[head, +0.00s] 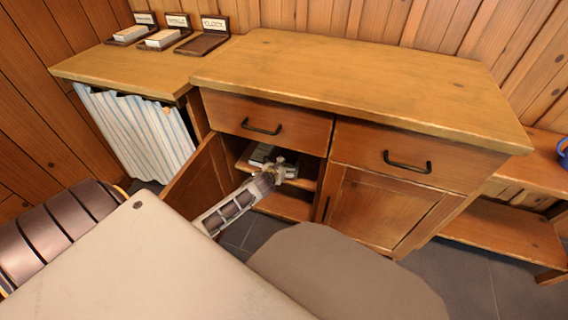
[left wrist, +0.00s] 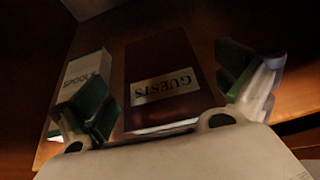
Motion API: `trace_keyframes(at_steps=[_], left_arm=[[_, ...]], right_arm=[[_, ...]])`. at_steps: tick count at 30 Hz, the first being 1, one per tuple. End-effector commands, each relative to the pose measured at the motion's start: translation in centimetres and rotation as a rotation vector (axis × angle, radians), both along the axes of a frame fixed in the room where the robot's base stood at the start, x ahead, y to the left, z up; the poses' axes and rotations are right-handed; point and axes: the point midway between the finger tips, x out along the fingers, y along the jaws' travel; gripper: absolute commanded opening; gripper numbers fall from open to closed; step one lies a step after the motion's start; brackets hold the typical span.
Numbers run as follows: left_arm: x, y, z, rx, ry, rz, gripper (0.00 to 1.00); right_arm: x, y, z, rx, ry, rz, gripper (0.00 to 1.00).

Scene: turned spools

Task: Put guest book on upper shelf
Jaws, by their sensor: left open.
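The guest book (left wrist: 168,65), dark red with a pale label reading GUESTS upside down, is in the left wrist view. My left gripper (left wrist: 172,100) is open, with one green-padded finger on each side of the book's near end. I cannot tell whether the fingers touch it. In the head view my left gripper (head: 283,172) reaches into the open left compartment of the cabinet, at its upper shelf (head: 309,183). I cannot make out the guest book there. My right gripper is not in view.
A pale item marked SPOOLS (left wrist: 84,75) lies left of the guest book. The open cabinet door (head: 197,177) stands left of my arm. The right door (head: 378,212) is shut. Labelled holders (head: 203,43) stand on the side counter. The cabinet top (head: 350,80) is clear.

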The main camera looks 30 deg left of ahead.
Motion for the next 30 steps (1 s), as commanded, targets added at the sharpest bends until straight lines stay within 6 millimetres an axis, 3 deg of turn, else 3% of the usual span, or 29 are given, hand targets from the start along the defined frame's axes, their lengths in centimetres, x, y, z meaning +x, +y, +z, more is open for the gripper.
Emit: trace_keyframes(at_steps=[15, 30], left_arm=[[-4.3, -0.8, 2.3, 0.002, 0.001, -0.001, 1.0], [-8.4, -1.7, 4.3, 0.001, 0.001, 0.0, 1.0]], right_arm=[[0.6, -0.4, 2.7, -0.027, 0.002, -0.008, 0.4], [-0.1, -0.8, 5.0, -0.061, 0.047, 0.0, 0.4]])
